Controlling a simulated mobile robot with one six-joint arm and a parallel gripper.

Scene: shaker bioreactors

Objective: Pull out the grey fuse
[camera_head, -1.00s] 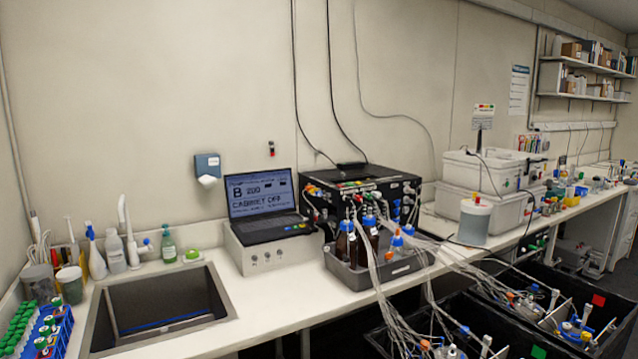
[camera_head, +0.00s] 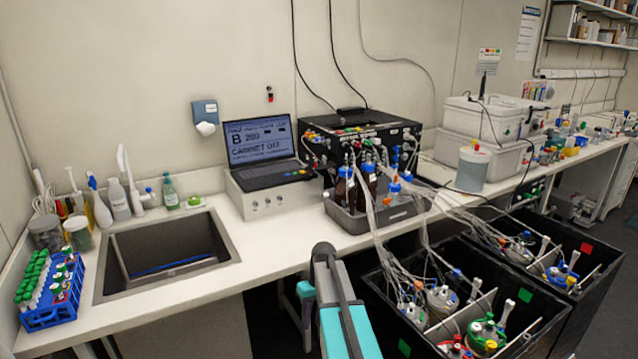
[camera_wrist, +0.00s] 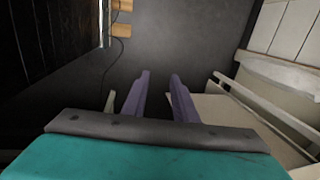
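I cannot make out a grey fuse in either view. A laptop (camera_head: 262,140) on the bench shows "CABINET OFF". My gripper (camera_wrist: 160,75) shows in the wrist view as two purplish fingers held apart with nothing between them. It is open over dark floor and touches nothing that I can see. In the head view my teal and grey arm rises at the bottom centre, in front of the bench.
A sink (camera_head: 168,255) and a blue tube rack (camera_head: 50,318) are at the left. A grey tray (camera_head: 375,218) holds brown bottles. Black bins (camera_head: 530,325) with vessels and loose tubing stand at the lower right. Dark floor (camera_wrist: 190,40) shows in the wrist view.

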